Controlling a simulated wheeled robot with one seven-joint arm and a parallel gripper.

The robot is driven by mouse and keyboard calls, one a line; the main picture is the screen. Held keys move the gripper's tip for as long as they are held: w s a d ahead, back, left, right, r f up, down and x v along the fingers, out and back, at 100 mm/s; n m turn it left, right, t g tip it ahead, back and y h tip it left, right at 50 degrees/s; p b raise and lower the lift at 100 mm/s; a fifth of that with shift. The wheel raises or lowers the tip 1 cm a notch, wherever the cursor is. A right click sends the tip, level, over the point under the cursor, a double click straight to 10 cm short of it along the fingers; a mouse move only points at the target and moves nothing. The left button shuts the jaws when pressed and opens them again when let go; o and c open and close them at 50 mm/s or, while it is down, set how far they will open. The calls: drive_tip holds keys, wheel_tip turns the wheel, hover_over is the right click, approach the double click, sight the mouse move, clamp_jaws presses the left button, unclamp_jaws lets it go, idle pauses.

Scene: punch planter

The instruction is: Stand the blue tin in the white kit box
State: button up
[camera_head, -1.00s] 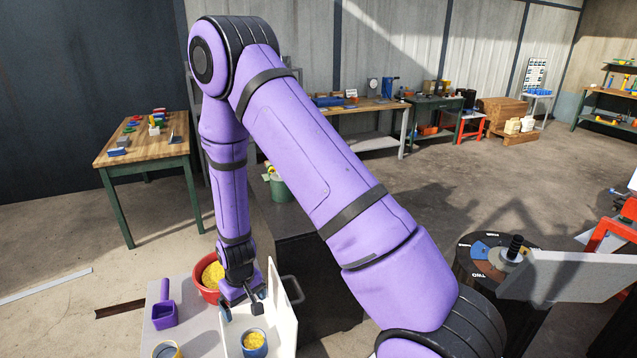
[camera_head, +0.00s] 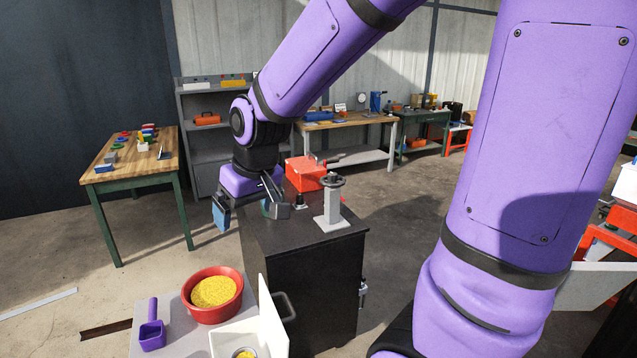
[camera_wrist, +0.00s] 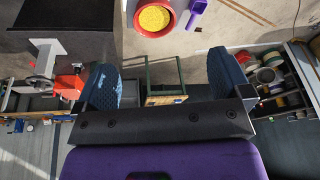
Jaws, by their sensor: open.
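The white kit box (camera_head: 272,322) is at the bottom of the head view, its near part cut off by the frame edge. Inside it, the rim of a tin with yellow grain (camera_head: 244,353) just shows; the tin's side is out of frame now, but it looked blue and upright earlier. My gripper (camera_head: 247,211) is open, well above and behind the box, in front of the black cabinet's left side. In the wrist view my gripper (camera_wrist: 163,82) has its two blue pads wide apart with nothing between them.
A red bowl of yellow grain (camera_head: 213,293) and a purple scoop (camera_head: 152,335) are on the light table left of the box. The black cabinet (camera_head: 310,265) carries a grey post with a handwheel (camera_head: 332,205) and a red box (camera_head: 306,173). A wooden table (camera_head: 132,158) stands left.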

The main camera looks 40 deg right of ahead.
drive_tip(key=s+d+r+t, duration=0.1)
drive_tip(key=s+r, duration=0.4)
drive_tip(key=s, duration=0.3)
drive_tip(key=s+d+r+t, duration=0.1)
drive_tip(key=s+r, duration=0.3)
drive_tip(key=s, duration=0.4)
drive_tip(key=shift+d+r+m+h, duration=0.3)
drive_tip(key=shift+d+r+h, duration=0.05)
drive_tip(key=shift+d+h, duration=0.05)
drive_tip(key=shift+s, duration=0.1)
